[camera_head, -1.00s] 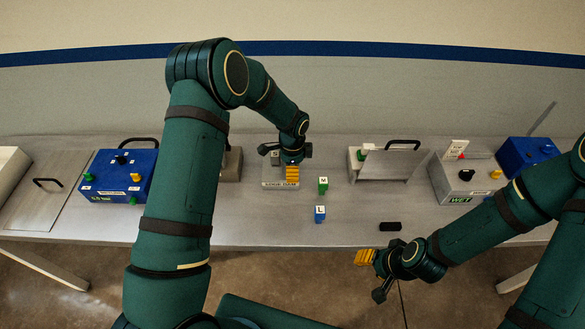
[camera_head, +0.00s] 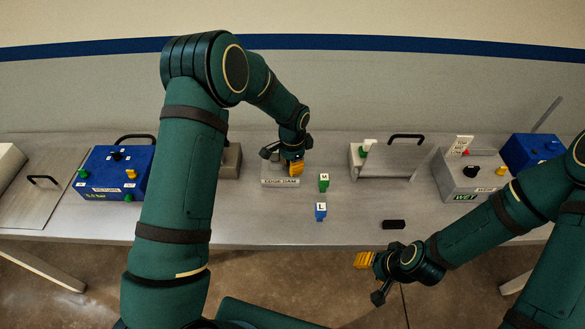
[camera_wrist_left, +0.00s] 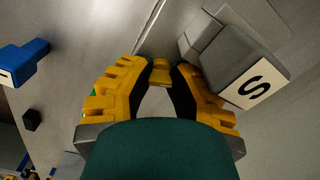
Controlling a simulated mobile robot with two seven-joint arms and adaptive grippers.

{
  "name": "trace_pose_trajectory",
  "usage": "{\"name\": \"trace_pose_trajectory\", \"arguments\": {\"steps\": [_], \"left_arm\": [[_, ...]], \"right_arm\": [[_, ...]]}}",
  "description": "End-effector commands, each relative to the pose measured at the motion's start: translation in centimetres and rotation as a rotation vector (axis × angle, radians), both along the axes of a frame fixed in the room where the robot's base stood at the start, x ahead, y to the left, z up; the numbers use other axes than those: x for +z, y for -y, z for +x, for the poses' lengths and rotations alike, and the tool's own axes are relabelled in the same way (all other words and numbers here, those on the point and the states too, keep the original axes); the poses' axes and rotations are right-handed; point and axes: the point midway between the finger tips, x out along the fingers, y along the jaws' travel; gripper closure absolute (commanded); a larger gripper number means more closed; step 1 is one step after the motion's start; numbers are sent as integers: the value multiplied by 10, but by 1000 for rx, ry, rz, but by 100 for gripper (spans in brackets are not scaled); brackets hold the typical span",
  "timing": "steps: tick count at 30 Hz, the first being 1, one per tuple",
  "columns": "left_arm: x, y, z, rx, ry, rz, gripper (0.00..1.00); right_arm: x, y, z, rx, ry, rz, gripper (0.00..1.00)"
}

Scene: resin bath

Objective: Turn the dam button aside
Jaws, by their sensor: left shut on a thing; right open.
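In the head view the plate labelled EDGE DAM (camera_head: 281,183) lies near the middle of the bench. My left gripper (camera_head: 294,168) is low over it, pointing down. In the left wrist view my left gripper (camera_wrist_left: 160,80) is shut on a small brass-yellow piece, which looks like the dam button (camera_wrist_left: 160,72). Its lower part is hidden by the fingers. A grey block marked S (camera_wrist_left: 245,75) stands close beside the right finger in that view. My right gripper (camera_head: 365,260) is open and empty, in front of the bench edge.
A green block marked M (camera_head: 324,182) and a blue block marked L (camera_head: 321,211) stand right of the plate. A black block (camera_head: 393,225) lies near the front edge. Boxes with knobs stand left (camera_head: 117,173) and right (camera_head: 468,177).

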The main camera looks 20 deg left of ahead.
Motion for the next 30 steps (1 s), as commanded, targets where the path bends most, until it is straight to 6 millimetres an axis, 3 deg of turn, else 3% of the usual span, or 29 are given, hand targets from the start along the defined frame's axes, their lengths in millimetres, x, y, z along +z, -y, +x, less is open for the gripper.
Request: {"name": "trace_pose_trajectory", "arguments": {"steps": [9,10,12,25,30], "left_arm": [[1,0,0,16,0,0,100],[1,0,0,16,0,0,73],[1,0,0,15,0,0,48],[1,-1,0,10,0,1,47],[2,-2,0,-73,-1,0,47]], "right_arm": [[0,0,0,0,0,0,53],[0,0,0,0,0,0,53],[0,0,0,0,0,0,53],[0,0,0,0,0,0,53],[9,0,0,0,0,0,53]]}}
